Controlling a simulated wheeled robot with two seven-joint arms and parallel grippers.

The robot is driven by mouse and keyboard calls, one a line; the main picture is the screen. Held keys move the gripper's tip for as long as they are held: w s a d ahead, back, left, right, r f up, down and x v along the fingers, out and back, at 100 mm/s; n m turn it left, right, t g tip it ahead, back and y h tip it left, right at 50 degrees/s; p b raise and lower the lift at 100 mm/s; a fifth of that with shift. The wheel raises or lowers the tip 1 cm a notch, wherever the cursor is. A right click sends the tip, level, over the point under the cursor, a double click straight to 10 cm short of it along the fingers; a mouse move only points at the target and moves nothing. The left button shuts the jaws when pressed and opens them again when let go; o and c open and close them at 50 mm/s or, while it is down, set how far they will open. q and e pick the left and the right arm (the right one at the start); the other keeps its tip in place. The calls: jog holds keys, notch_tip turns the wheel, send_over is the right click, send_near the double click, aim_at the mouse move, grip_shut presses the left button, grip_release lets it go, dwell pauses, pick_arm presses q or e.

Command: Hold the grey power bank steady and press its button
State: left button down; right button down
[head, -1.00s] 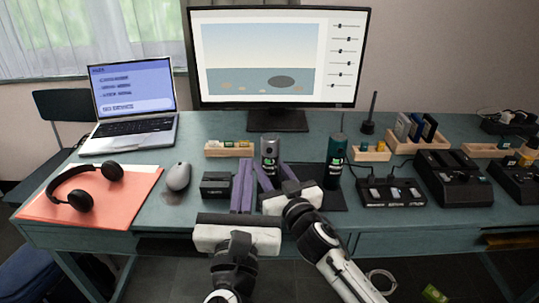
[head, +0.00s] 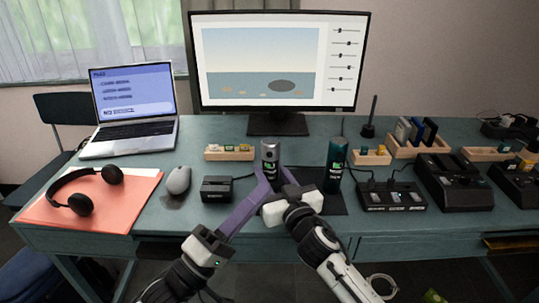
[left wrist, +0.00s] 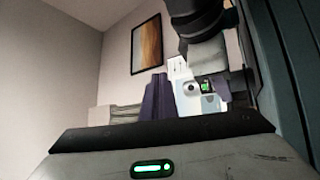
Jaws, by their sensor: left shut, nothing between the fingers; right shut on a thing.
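The grey power bank (head: 270,150) is an upright cylinder near the middle of the desk, with a small dark spot near its top and a display lower down. My right gripper (head: 276,182) is shut on its lower part from the front. My left gripper (head: 263,180) is shut and empty, its purple fingers slanting up and right from the lower left. Their tips overlap the power bank's lower left side in the head view; I cannot tell if they touch.
A dark green cylinder (head: 335,165) stands right of the power bank, on a dark mat (head: 335,205). A small black box (head: 217,188) and a mouse (head: 178,180) are to the left. A wooden tray (head: 229,153) lies behind, and a black charger (head: 391,194) is to the right.

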pick_arm(q)
jog(key=shift+w, duration=0.1)
pick_arm(e)
jog(key=shift+f, duration=0.1)
pick_arm(q)
jog(key=w, duration=0.8)
jog(key=shift+w+d, duration=0.3)
jog(key=shift+d, duration=0.15)
dwell(1.9)
jog(key=shift+w, duration=0.4)
jog(key=shift+w+f, duration=0.1)
jog(key=shift+w, duration=0.25)
dwell(0.7)
jog(key=shift+s, duration=0.75)
jog(key=shift+s+a, duration=0.15)
jog(key=shift+s, duration=1.1)
jog(key=shift+s+a, duration=0.1)
jog(key=shift+s, duration=1.15)
